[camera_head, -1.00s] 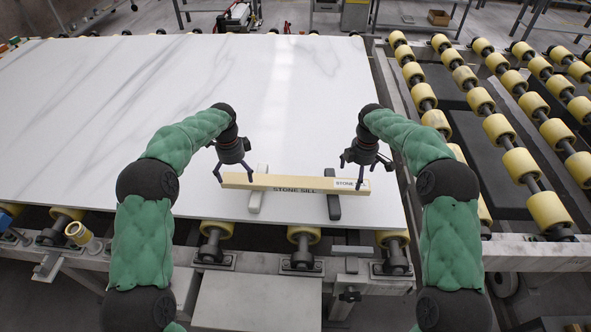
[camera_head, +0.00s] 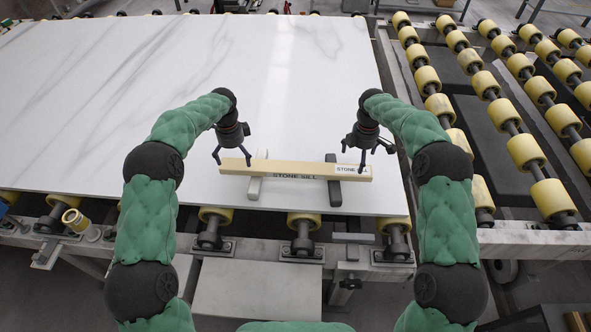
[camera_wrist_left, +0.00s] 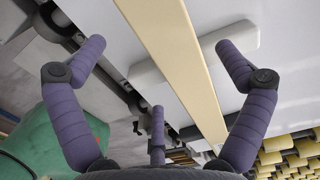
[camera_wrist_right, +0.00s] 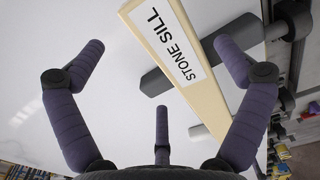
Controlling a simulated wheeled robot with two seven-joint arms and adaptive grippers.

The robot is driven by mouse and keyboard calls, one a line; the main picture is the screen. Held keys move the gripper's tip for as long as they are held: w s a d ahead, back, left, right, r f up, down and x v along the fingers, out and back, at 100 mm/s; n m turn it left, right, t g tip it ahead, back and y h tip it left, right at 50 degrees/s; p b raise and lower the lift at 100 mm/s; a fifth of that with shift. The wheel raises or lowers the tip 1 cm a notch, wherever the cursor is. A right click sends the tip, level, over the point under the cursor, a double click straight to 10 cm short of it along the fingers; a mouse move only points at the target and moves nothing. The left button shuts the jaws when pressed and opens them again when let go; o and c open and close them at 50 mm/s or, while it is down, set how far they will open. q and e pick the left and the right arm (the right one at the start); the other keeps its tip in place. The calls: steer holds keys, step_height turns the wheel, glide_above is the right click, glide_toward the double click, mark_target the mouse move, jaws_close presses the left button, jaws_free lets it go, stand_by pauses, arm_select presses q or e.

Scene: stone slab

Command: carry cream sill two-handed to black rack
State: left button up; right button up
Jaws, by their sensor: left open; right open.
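The cream sill (camera_head: 295,170) is a long bar marked STONE SILL. It lies across two short bars, one pale grey (camera_head: 254,188) and one dark (camera_head: 334,190), near the slab's front edge. My left gripper (camera_head: 232,158) is open above its left end; in the left wrist view the sill (camera_wrist_left: 176,62) passes between the spread fingers. My right gripper (camera_head: 368,160) is open above its right end; in the right wrist view the labelled end (camera_wrist_right: 168,38) lies between the spread fingers. Neither gripper visibly grips it. I cannot pick out a black rack.
A large white veined slab (camera_head: 190,90) fills the left and middle. Rows of yellow rollers (camera_head: 525,150) on dark shafts stand at the right, with dark flat panels between them. More yellow rollers (camera_head: 304,222) and a metal frame run below the slab's front edge.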

mark_target(238, 166)
arm_select(q)
steer(key=shift+f, duration=2.95)
arm_select(e)
steer(key=shift+f, duration=2.95)
arm_select(q)
steer(key=shift+c, duration=0.3)
arm_select(e)
steer(key=shift+c, duration=0.3)
arm_select(q)
steer(key=c, duration=1.5)
arm_select(e)
steer(key=c, duration=1.5)
arm_select(q)
steer(key=shift+w+r, duration=0.1)
steer(key=shift+r, duration=0.15)
arm_select(e)
steer(key=shift+w+r, duration=0.1)
steer(key=shift+r, duration=0.15)
